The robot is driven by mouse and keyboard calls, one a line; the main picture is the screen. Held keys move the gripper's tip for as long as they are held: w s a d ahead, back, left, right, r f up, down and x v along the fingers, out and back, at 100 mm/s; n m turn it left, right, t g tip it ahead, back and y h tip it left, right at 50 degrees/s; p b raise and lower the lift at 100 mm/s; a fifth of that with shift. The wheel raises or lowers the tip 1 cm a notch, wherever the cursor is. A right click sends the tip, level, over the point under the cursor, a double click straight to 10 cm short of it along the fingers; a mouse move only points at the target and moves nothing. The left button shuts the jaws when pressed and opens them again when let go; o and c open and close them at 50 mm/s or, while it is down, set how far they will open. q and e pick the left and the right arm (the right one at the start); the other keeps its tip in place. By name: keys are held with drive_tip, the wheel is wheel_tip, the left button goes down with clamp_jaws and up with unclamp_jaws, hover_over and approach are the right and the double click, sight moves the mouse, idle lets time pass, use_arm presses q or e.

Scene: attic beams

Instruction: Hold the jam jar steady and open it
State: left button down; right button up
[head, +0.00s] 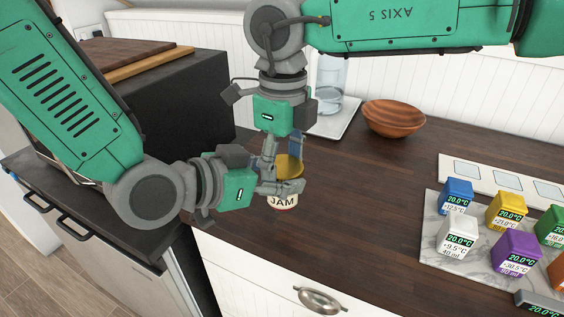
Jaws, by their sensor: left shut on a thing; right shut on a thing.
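The jam jar (283,203) stands near the front edge of the dark wooden counter, with a label reading JAM and a yellow-gold lid (290,165). My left gripper (283,187) comes in from the left, low, and is shut around the jar's body. My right gripper (283,155) points down from above and is shut on the lid. The lid sits at the top of the jar; the fingers hide the join between them, so I cannot tell whether it is loose. The jar looks roughly upright.
A wooden bowl (394,118) and a clear glass vessel on a white tray (345,118) stand behind. Several coloured cubes with displays, including a purple one (511,254), sit on a marble board (434,238) at right. The counter between is clear.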

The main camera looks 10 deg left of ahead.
drive_tip(key=shift+n, duration=0.3)
drive_tip(key=o, duration=1.3)
drive_tip(key=shift+r, duration=0.1)
